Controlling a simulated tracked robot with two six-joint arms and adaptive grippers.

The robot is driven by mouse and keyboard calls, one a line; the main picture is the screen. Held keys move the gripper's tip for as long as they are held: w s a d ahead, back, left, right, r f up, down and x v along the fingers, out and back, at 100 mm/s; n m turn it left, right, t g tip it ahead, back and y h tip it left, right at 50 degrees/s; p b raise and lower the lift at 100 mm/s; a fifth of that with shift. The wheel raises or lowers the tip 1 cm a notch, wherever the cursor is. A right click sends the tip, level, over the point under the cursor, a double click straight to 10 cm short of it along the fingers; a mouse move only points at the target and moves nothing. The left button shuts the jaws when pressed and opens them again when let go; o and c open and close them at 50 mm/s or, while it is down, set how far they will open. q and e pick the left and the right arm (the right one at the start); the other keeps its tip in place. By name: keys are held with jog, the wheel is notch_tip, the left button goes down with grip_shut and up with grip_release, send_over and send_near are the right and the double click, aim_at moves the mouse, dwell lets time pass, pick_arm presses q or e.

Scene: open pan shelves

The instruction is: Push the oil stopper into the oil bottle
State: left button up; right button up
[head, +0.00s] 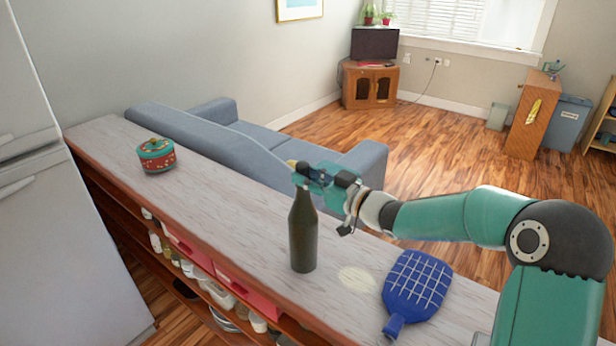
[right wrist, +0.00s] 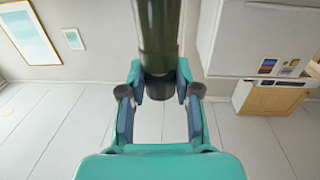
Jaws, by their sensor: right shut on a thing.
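The oil bottle (head: 303,235) is a tall dark green bottle standing upright on the shelf top. In the right wrist view its dark body (right wrist: 159,35) comes in from the top. The oil stopper (right wrist: 160,89) appears as a short black piece at the bottle's mouth, between the fingers. My right gripper (head: 302,172) is at the top of the bottle and shut on the stopper; it also shows in the right wrist view (right wrist: 160,82). The fingers hide the mouth in the head view, so I cannot tell how deep the stopper sits. My left gripper is out of view.
A blue quilted pot holder (head: 417,284) lies right of the bottle, beside a pale round patch (head: 356,279). A red and teal lidded pot (head: 156,155) stands at the far left of the shelf top (head: 215,205). The surface between pot and bottle is clear. A blue-grey sofa (head: 250,145) stands behind.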

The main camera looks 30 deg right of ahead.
dwell(0.9)
jog(key=o, duration=1.3)
jog(key=shift+r, duration=0.15)
jog(key=shift+s, duration=0.15)
jog(key=shift+v, duration=1.9)
jog(key=shift+s+d, duration=0.15)
jog(key=shift+s, duration=0.05)
jog(key=v, duration=1.2)
jog(key=shift+w, duration=0.1)
